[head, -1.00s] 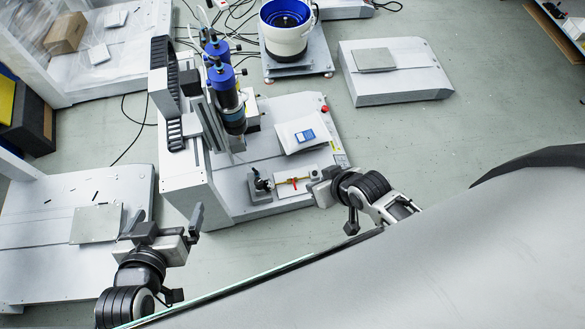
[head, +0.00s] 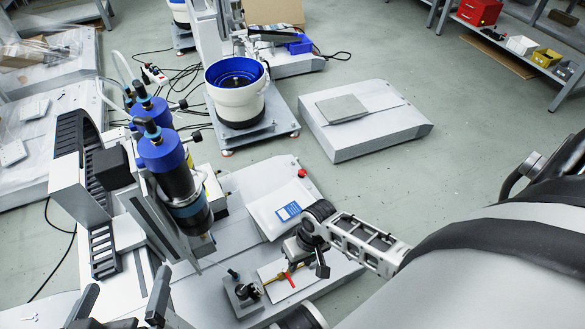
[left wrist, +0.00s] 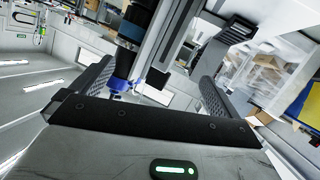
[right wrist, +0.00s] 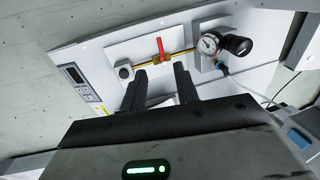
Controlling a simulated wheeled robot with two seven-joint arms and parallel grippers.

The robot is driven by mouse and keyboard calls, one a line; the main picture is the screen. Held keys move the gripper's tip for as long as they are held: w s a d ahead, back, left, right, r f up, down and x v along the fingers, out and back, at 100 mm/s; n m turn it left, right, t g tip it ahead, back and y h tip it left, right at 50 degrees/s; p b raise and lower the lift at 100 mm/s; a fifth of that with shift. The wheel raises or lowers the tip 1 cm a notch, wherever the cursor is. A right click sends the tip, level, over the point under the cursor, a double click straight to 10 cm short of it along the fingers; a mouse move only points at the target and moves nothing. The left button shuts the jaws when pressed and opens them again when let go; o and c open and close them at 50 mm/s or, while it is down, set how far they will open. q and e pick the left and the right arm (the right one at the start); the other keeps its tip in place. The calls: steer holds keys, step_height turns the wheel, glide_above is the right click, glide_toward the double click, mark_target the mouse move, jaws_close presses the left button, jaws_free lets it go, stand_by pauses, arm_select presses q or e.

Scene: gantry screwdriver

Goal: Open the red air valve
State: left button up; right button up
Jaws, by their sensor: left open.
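The red air valve handle (head: 291,280) sits on a brass pipe fitting (head: 274,282) on a white plate of the machine base. In the right wrist view the red handle (right wrist: 160,47) stands crosswise to the brass pipe (right wrist: 165,59). My right gripper (right wrist: 160,72) has its fingers partly apart with a visible gap, empty, just short of the handle and roughly lined up with it. In the head view my right gripper (head: 296,262) hovers beside the valve. My left gripper (head: 122,298) is open and empty at the lower left, away from the valve.
A pressure gauge (right wrist: 209,42) with a black knob (right wrist: 237,44) sits beside the valve. A white bowl feeder (head: 238,105) is farther back.

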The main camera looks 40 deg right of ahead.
mark_target(292, 282)
steer(key=f+b, duration=0.1)
steer(key=f, duration=0.2)
steer(key=a+f+b, duration=0.1)
steer(key=f+b, duration=0.1)
steer(key=f, duration=0.1)
steer(key=a+f+b, duration=0.1)
steer(key=f+b, duration=0.1)
steer(key=f, duration=0.1)
steer(key=shift+w+f, duration=0.2)
steer(key=shift+f, duration=0.15)
arm_select(q)
steer(key=d+r+n+h, duration=0.1)
steer(key=n+t+h, duration=0.1)
steer(key=shift+w+d+r+h, duration=0.25)
steer(key=shift+d+r+h, duration=0.05)
steer(key=shift+d+r, duration=0.1)
arm_select(e)
steer(key=shift+f, duration=0.3)
arm_select(q)
steer(key=shift+t, duration=0.3)
arm_select(e)
jaws_close()
